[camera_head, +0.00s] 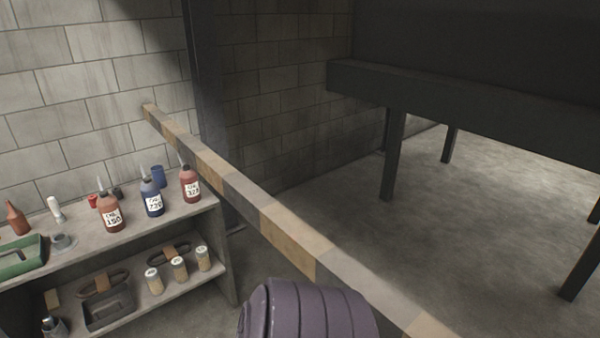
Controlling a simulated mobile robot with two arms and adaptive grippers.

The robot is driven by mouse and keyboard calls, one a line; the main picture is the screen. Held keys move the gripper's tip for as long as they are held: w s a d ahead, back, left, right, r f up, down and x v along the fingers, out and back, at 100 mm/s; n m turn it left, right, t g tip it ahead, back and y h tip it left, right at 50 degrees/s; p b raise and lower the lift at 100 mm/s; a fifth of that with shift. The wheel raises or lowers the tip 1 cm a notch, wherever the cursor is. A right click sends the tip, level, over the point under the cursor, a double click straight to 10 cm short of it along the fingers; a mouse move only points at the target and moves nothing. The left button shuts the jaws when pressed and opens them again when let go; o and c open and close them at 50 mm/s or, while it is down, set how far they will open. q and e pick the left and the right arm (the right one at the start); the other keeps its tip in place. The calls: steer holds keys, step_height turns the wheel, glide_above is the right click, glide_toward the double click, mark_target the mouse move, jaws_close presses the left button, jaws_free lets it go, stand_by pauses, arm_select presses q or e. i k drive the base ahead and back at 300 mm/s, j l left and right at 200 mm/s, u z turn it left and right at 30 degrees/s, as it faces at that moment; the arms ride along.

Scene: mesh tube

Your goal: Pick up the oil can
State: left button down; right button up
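Three bottles with pointed nozzles and white labels, which look like oil cans, stand upright on the top of a grey shelf unit (140,229) at the left. One is an orange-brown bottle (108,201), one a dark blue bottle (151,187), one a red-brown bottle (189,174). The labels seem to read oil with a number. A smaller red-brown can (16,219) with a conical top stands at the far left of the shelf. Which one is the oil can I cannot tell. Neither of my grippers is in view.
A green tray (30,252), a white tube (55,208) and a blue cup (158,176) share the shelf top. Several small labelled jars (179,268) stand below. A striped beam (287,239) crosses diagonally right of the shelf. Open floor (480,230) lies beyond.

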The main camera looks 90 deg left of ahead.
mark_target(110, 211)
steer(key=j+u, duration=0.15)
steer(key=u, duration=3.85)
steer(key=i+l, duration=0.1)
steer(key=l, duration=0.25)
steer(key=i+l+u, duration=0.1)
steer(key=l, duration=0.3)
steer(key=i+l, duration=0.15)
steer(key=l, duration=0.2)
steer(key=u, duration=0.05)
